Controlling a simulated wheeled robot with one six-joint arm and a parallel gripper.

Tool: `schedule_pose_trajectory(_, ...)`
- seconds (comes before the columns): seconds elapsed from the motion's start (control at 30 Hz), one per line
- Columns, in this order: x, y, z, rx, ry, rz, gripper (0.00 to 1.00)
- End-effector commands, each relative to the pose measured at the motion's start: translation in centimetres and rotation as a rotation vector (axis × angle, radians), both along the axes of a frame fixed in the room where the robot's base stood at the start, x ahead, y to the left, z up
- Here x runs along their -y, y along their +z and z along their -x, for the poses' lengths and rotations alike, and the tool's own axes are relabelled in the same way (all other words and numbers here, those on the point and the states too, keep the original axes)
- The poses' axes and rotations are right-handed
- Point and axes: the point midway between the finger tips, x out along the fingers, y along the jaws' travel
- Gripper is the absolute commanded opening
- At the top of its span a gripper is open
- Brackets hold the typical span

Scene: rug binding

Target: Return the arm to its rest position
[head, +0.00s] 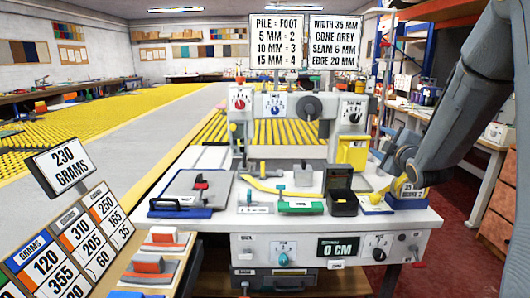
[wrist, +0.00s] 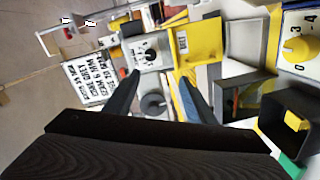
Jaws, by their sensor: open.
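My arm reaches in from the upper right of the head view, over the right end of the sewing machine's white table (head: 330,217). My gripper (head: 388,152) is small and partly lost against the background there. In the wrist view my gripper (wrist: 158,88) shows two dark fingers spread apart, with nothing seen held between them. The grey machine head (head: 285,105) stands left of my gripper. Its yellow box (head: 353,152) is close by and also shows in the wrist view (wrist: 200,42).
A black bin (head: 341,190), a green-based tool (head: 298,205), a blue-edged plate (head: 190,190) and a blue block labelled 35 (head: 408,200) are on the table. Signs (head: 335,43) stand above the machine. A number board (head: 65,245) is at left. Red floor (head: 465,240) is open at right.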

Motion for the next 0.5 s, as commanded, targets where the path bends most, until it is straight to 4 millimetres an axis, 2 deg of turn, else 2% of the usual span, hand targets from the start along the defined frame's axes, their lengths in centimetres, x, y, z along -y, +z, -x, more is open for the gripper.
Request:
schedule_pose_trajectory(0.27,-1.8,-2.7,1.9,-0.156,-0.055,-0.136,0.5)
schedule_pose_trajectory(0.37,-2.7,-4.1,3.2,-0.238,-0.088,-0.205,0.5)
schedule_pose_trajectory(0.5,-4.5,-6.7,6.1,-0.38,-0.156,-0.326,0.5)
